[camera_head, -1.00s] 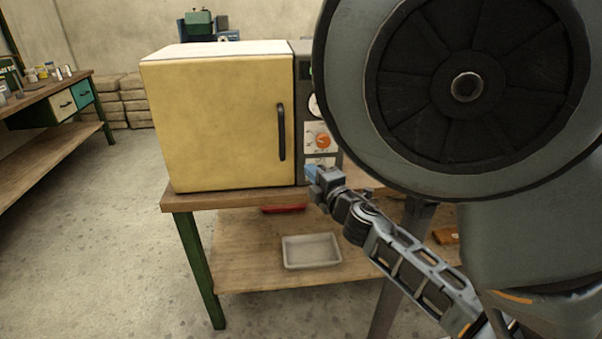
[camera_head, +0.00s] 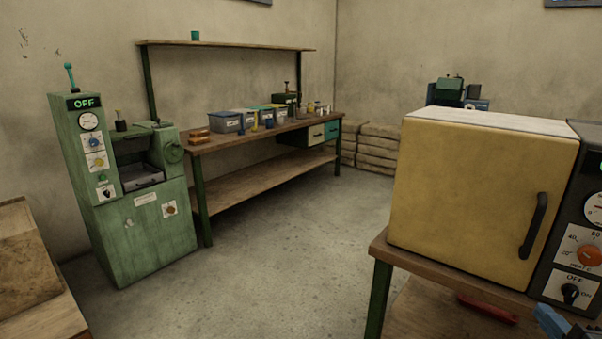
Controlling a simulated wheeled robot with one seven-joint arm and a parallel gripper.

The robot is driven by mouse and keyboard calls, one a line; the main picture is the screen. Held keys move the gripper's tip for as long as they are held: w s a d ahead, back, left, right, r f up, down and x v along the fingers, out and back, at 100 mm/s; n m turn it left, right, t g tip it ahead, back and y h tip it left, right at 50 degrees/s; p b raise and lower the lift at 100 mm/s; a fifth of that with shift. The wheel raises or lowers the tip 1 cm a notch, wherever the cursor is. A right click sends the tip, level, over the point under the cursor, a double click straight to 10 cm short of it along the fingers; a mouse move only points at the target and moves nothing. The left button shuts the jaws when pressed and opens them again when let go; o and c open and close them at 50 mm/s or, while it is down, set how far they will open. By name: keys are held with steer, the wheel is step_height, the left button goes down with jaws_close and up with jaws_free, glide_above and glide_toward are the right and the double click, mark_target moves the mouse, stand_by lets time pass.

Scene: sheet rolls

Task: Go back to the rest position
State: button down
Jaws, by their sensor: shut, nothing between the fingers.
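The task names no other object. A yellow oven-like cabinet (camera_head: 475,190) stands on a wooden table (camera_head: 383,243) at the right, and its door with a dark handle (camera_head: 533,226) is closed. Its control panel (camera_head: 577,250), with a gauge and knobs, is cut off by the right edge.
A green machine (camera_head: 140,225) showing OFF stands at the left. A workbench (camera_head: 262,133) with several bins stands against the back wall. Stacked sacks (camera_head: 376,150) lie in the corner. A wooden surface (camera_head: 30,265) is at lower left. Open floor (camera_head: 270,255) lies between.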

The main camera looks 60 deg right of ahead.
steer(key=w+a+f+t+y, duration=0.1)
steer(key=w+a+t+y, duration=0.25)
steer(key=w+a, duration=0.5)
steer(key=w+a+f+t+y, duration=0.1)
steer(key=w+a+t+y, duration=0.3)
steer(key=a, duration=0.7)
steer(key=a+r+m+y, duration=0.3)
steer(key=a+y, duration=0.4)
steer(key=a, duration=0.9)
steer(key=shift+a+m+g+y, duration=0.2)
steer(key=shift+m+g+y, duration=0.15)
steer(key=shift+m, duration=0.05)
steer(key=shift+d, duration=0.1)
